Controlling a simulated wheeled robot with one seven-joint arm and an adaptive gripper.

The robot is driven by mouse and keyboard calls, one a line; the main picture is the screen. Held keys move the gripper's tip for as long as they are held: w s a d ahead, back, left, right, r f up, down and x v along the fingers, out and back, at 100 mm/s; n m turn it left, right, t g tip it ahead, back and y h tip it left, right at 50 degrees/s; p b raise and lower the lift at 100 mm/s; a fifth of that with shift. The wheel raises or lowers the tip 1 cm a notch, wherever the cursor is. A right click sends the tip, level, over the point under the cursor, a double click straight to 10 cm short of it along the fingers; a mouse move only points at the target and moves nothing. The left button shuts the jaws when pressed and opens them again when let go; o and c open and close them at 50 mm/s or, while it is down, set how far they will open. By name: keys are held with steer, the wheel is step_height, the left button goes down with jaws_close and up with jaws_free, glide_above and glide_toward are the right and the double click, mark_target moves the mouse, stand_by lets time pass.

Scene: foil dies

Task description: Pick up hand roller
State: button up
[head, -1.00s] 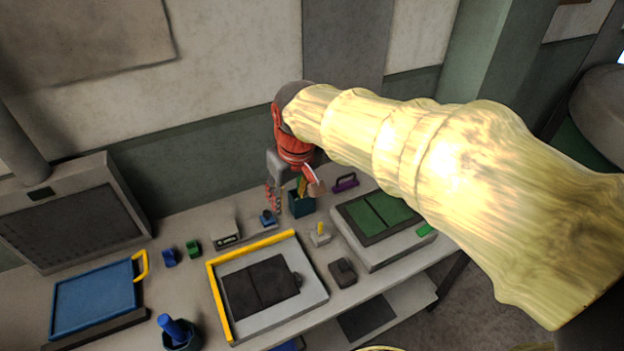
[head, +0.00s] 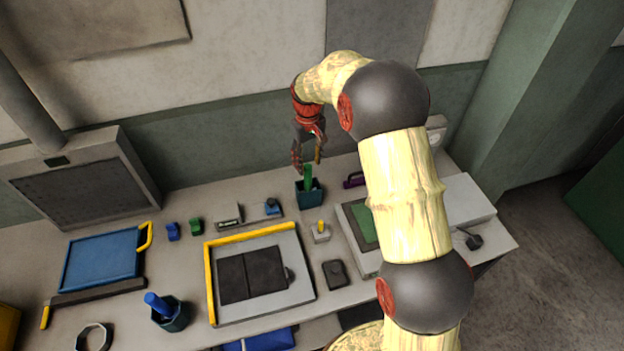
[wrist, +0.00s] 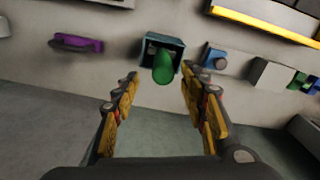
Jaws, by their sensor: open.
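A green handle (head: 308,178) stands upright in a small teal holder (head: 310,198) at the back of the bench; its lower end is hidden inside, so I cannot tell for certain that it is the hand roller. My gripper (head: 308,159) is open and empty, pointing down just above the handle. In the wrist view the rounded end of the green handle (wrist: 163,70) shows between my open fingertips (wrist: 160,75), with the teal holder (wrist: 177,43) behind it. I see no contact.
A purple-handled tool (head: 353,180) lies right of the holder. A blue stamp-like piece (head: 272,207) is to its left. A yellow-edged board (head: 220,310) lies in front, near a yellow-knobbed block (head: 320,233). A blue handle (head: 157,304) stands in another cup.

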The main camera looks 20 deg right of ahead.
mark_target(308, 177)
steer(key=f, duration=0.7)
steer(key=shift+s+a+b, duration=0.15)
steer(key=shift+s+b, duration=0.15)
steer(key=shift+c, duration=0.6)
jaws_close()
